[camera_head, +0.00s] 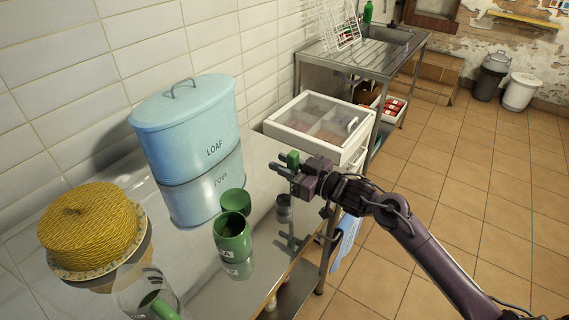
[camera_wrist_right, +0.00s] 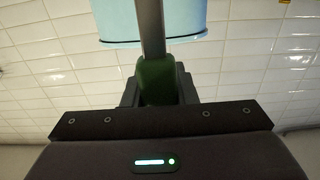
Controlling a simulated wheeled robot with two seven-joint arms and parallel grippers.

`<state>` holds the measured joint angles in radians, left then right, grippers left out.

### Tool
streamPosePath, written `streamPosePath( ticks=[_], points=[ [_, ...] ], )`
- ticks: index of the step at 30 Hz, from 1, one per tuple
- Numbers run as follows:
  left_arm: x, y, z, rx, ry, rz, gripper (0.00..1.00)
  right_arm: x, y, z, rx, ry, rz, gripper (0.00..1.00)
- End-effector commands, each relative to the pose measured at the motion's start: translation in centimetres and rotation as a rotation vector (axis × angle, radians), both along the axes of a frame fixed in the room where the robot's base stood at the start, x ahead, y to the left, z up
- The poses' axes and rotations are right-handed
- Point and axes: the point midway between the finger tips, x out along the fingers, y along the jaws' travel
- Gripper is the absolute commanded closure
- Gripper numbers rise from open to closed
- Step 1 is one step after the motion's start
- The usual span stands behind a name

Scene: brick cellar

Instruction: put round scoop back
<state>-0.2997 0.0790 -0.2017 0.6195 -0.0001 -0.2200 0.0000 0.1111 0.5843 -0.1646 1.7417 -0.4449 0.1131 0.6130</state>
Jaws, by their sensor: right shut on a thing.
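My right gripper (camera_head: 284,172) is above the steel counter, in front of the white drawer box. It is shut on the green handle (camera_head: 292,158) of a scoop; the handle (camera_wrist_right: 155,82) also shows in the right wrist view, with a grey metal shaft running up from it. The scoop's bowl cannot be told clearly. A small grey metal cylinder (camera_head: 284,207) shows just below the gripper; I cannot tell whether it belongs to the scoop. A green lettered canister (camera_head: 232,243) stands open to the left, a green round piece (camera_head: 235,201) behind it. My left gripper is not in view.
A blue loaf bin (camera_head: 185,125) stands against the tiled wall. A yellow woven dome (camera_head: 90,225) on a plate is at the left. A clear jar (camera_head: 125,290) with a green thing is at the front. A glass-topped white box (camera_head: 300,135) and sink unit (camera_head: 365,55) lie beyond.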

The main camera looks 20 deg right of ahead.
Motion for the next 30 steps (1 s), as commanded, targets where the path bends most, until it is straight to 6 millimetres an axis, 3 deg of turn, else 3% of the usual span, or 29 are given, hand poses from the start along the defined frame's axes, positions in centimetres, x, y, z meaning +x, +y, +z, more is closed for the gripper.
streamPosePath(
  ticks=[11, 12, 17, 27, 30],
  points=[
    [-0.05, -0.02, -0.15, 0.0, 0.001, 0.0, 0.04, 0.03, 0.0, -0.55, 0.001, -0.003, -0.001, 0.97],
    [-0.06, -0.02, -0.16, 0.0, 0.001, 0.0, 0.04, 0.01, 0.0, -0.66, 0.001, -0.001, 0.0, 0.73],
    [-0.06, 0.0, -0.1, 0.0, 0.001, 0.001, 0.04, 0.01, 0.0, -0.58, 0.0, -0.001, 0.0, 0.53],
    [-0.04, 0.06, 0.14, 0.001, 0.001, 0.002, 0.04, 0.02, -0.01, -0.11, 0.0, -0.003, 0.0, 0.53],
    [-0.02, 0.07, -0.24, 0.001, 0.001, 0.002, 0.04, -0.81, -0.68, -0.49, -0.002, 0.0, -0.001, 0.53]
  ],
)
